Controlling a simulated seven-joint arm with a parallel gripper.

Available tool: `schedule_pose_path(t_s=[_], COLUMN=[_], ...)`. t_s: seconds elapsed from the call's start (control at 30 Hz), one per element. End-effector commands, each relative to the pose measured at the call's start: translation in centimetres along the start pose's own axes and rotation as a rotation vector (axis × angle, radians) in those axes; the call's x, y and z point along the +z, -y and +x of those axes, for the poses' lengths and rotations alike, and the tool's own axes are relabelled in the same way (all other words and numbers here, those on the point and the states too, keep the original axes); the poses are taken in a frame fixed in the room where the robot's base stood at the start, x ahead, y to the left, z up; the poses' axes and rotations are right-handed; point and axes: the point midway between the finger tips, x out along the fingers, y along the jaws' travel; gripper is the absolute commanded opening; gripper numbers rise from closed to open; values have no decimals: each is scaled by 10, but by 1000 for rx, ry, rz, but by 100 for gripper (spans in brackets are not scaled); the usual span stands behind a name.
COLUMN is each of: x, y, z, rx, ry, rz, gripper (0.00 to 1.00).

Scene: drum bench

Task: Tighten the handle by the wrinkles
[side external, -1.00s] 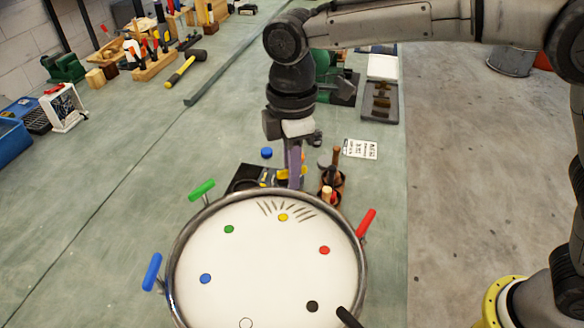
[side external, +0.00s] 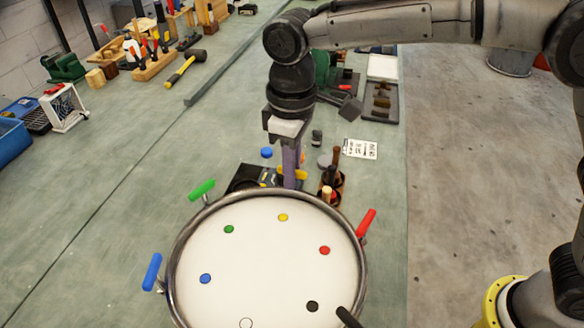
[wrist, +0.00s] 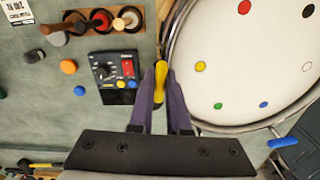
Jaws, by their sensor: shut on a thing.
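The drum (side external: 255,270) lies with its white skin facing up inside a metal rim. The skin looks smooth, with no wrinkles showing near the yellow dot (side external: 283,217). My gripper (wrist: 160,88) has its purple fingers closed on the yellow handle (wrist: 160,76) at the rim beside that dot. In the side view my gripper (side external: 290,180) comes down at the far rim and partly hides the yellow handle (side external: 301,174). A green handle (side external: 201,190), blue handle (side external: 152,271), red handle (side external: 366,222) and black handle (side external: 348,318) stand around the rim near dots of their own colours.
A black control box (wrist: 115,70) with a dial and red switch sits close beside my gripper. A brown holder (side external: 338,184) with wooden-handled tools is just right of it. A printed card (side external: 361,149) lies behind. The bench left of the drum is mostly clear.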

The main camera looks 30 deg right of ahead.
Motion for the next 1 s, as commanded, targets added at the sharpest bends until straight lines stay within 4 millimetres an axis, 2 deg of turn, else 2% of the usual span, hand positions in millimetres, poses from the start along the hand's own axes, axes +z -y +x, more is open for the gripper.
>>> schedule_pose_path(t_s=[0.3, 0.7, 0.73, 0.87, 0.9, 1.0], x=[0, 0, 0, 0, 0, 0], y=[0, 0, 0, 0, 0, 0], z=[-1, -1, -1, -1, -1, -1], rx=[0, 0, 0, 0, 0, 0], ry=[-2, -2, -2, -1, -1, -1], rz=[79, 84, 84, 83, 83, 83], gripper=[0, 0, 18, 42, 45, 45])
